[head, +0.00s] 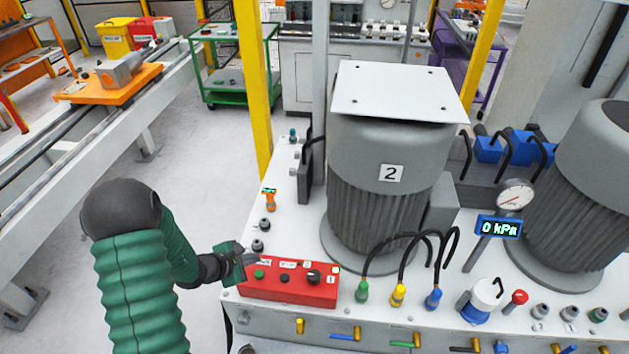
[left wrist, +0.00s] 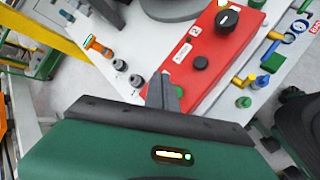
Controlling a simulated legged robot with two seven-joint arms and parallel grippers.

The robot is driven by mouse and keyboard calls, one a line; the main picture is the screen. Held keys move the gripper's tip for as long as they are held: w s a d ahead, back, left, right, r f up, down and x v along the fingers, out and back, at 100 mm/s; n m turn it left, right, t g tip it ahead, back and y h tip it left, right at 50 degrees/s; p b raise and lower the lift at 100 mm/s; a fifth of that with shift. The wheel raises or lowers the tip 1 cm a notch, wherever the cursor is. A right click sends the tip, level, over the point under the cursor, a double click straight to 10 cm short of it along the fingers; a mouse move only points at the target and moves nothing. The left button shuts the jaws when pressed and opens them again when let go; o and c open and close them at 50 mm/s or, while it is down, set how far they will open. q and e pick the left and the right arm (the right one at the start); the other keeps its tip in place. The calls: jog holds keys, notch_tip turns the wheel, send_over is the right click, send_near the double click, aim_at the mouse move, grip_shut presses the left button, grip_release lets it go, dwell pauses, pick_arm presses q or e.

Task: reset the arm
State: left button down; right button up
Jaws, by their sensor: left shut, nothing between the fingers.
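My left arm comes in from the left in a green ribbed sleeve. My left gripper (head: 250,262) is at the left end of the red control box (head: 290,288), close to its green button. In the left wrist view the gripper's fingers (left wrist: 166,92) are shut together with nothing between them, over the near end of the red box (left wrist: 213,55). I cannot tell whether the fingertips touch the box. The box carries a black knob (head: 314,277) and several buttons. My right gripper is not in view.
A grey motor marked 2 (head: 380,190) stands behind the box. A gauge (head: 515,197) with a 0 kPa display, cables in coloured plugs and a red-topped lever (head: 519,297) stand to the right. A yellow post (head: 256,90) rises behind. Floor (head: 215,150) at left is clear.

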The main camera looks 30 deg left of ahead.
pick_arm(q)
jog(key=s+d+r+m+g+h+b, duration=0.1)
jog(key=s+d+m+g+h, duration=0.1)
jog(key=d+m, duration=0.45)
jog(key=s+d+r+m+g+h, duration=0.1)
jog(key=s+d+r+m+g, duration=0.2)
jog(key=d, duration=0.7)
jog(key=s+d+r+m+g+y+b, duration=0.1)
jog(key=s+d+m+y, duration=0.3)
jog(key=m, duration=1.2)
jog(key=s+r, duration=0.1)
jog(key=s, duration=0.1)
jog(key=shift+s+r+g+b, duration=0.3)
jog(key=shift+s+r+b, duration=0.05)
jog(key=shift+s, duration=0.05)
jog(key=shift+d, duration=0.2)
